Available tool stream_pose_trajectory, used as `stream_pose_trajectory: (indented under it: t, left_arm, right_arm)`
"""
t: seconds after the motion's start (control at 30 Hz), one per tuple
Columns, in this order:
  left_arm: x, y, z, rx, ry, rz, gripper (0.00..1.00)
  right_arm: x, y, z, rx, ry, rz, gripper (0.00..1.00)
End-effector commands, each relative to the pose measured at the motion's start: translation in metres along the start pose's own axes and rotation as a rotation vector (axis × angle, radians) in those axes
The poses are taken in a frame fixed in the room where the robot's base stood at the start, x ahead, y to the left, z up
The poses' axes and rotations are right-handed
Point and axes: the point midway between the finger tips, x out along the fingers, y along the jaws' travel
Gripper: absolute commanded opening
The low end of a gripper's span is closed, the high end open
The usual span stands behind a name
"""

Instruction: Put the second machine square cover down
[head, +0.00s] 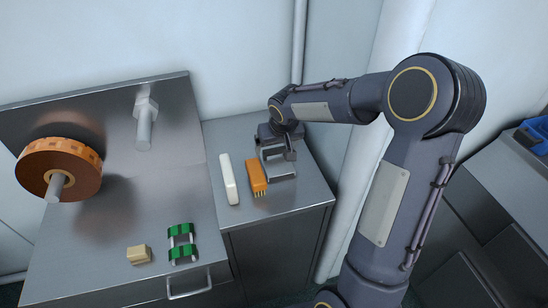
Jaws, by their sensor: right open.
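My right gripper (279,161) is over the right part of the metal side counter (290,210), pointing down with its jaws open. Grey squarish metal parts show at its jaws; I cannot tell whether any of this is a separate square cover. No other square cover can be made out. An orange brush (256,177) with pale bristles lies just left of the gripper, with a narrow gap or touching; I cannot tell which. A long white bar (229,178) lies left of the brush. My left gripper is out of view.
On the left machine top, an orange roll (58,167) sits on a shaft, and a bare shaft (144,128) sticks out of the back panel. A tan block (138,254) and green-and-white parts (182,243) lie near the front edge. A blue bin (536,135) stands far right.

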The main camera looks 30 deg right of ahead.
Motion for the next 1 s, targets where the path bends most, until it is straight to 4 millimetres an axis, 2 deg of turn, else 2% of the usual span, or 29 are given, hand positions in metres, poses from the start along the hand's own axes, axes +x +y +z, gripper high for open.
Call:
stream_pose_trajectory:
  t: [0.1,0.2,0.5,0.9,0.97,1.0]
  left_arm:
    - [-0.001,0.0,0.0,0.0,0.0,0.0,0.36]
    - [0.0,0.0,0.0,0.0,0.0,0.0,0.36]
    - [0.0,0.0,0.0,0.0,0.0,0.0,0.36]
    - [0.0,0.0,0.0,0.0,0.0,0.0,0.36]
    - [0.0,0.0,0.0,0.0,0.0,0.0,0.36]
    - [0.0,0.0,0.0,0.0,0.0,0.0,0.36]
  right_arm:
    - [0.021,-0.003,0.0,-0.001,-0.004,-0.001,0.91]
    - [0.032,-0.002,-0.001,-0.002,-0.002,0.0,0.91]
    - [0.036,-0.002,-0.001,-0.001,0.0,-0.001,0.91]
    - [0.036,-0.002,-0.001,-0.001,0.0,-0.001,0.4]
    - [0.036,-0.003,-0.001,-0.001,0.001,-0.001,0.32]
    - [0.036,-0.003,-0.001,-0.001,0.001,-0.001,0.32]
